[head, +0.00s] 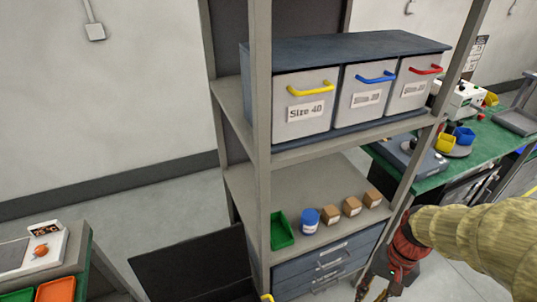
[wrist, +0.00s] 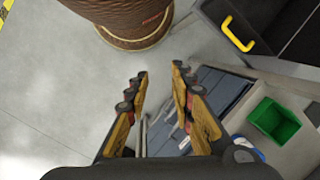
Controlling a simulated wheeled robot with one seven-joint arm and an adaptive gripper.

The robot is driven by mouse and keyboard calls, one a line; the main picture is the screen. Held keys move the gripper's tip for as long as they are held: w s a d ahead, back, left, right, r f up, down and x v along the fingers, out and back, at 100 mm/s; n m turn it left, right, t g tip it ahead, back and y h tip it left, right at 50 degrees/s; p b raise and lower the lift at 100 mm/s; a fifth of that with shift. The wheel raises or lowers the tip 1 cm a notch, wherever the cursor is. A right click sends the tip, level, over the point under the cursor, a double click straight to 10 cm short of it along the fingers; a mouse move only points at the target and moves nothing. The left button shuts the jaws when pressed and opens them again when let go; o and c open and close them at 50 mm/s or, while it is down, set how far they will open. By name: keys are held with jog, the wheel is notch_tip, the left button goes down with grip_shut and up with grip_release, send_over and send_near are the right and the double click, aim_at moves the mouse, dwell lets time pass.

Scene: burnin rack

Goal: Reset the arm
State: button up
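My arm comes in from the right edge of the head view, and my gripper (head: 378,284) hangs low in front of the rack's lower right, beside the blue-grey drawers (head: 325,268). In the wrist view, my gripper (wrist: 160,76) has its two fingers apart, with bare floor and part of the drawer unit behind the gap. Nothing is held between them. The fingertips touch nothing that I can see.
The rack's post (head: 260,130) and shelf edges stand close to my arm. The lower shelf holds a green bin (head: 282,230), a blue jar (head: 309,221) and several small brown boxes. A black container (wrist: 237,25) with a yellow handle is nearby. A green-topped bench (head: 440,180) stands right.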

jog(key=a+r+n+t+h, duration=0.1)
jog(key=a+r+n+t, duration=0.1)
jog(key=r, duration=0.7)
jog(key=s+a+r+n+t+h, duration=0.1)
jog(key=a+r+n+t, duration=0.2)
jog(key=r, duration=0.6)
jog(key=shift+s+a+r+t, duration=0.15)
jog(key=shift+a+r+t, duration=0.2)
jog(key=shift+a+t, duration=0.65)
